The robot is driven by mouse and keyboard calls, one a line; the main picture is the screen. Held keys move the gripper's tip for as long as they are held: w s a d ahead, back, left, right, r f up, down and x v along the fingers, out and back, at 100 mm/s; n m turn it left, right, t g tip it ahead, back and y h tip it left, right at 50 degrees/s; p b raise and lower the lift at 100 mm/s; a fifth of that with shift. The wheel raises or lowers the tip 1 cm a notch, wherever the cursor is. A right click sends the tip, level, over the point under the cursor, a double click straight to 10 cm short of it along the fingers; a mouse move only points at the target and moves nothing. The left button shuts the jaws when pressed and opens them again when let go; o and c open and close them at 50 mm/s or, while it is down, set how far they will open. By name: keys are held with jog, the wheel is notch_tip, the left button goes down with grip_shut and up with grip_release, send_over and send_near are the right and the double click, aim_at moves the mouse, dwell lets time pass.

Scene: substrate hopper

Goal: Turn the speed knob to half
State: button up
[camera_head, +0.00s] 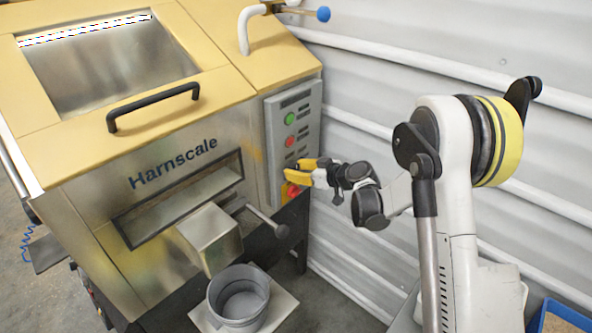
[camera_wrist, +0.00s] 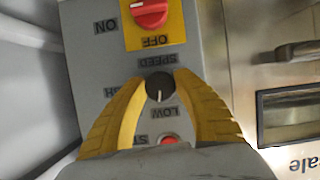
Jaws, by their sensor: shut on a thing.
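The speed knob (camera_wrist: 159,86) is a small round black dial with a white pointer line, on a grey control panel (camera_wrist: 85,45). The SPEED label (camera_wrist: 157,60) is above the knob, and a partly covered label ending the scale is at the left. My gripper (camera_wrist: 159,82) has its yellow fingers closed on both sides of the knob. In the head view my gripper (camera_head: 300,172) is at the panel and hides the knob.
A red rotary switch on a yellow plate (camera_wrist: 150,12) sits close to the fingertips, beside ON and OFF labels. A red button (camera_wrist: 168,139) is near the palm. The head view shows a green button (camera_head: 290,118), the hopper's handle (camera_head: 153,106) and a grey bucket (camera_head: 240,300).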

jog(key=m+g+y, duration=0.1)
jog(key=m, duration=0.1)
jog(key=m+g+y, duration=0.1)
jog(key=m, duration=0.1)
jog(key=shift+m+y, duration=0.3)
dwell(0.5)
jog(key=o, duration=1.2)
jog(key=shift+a, duration=0.1)
jog(key=v, duration=1.2)
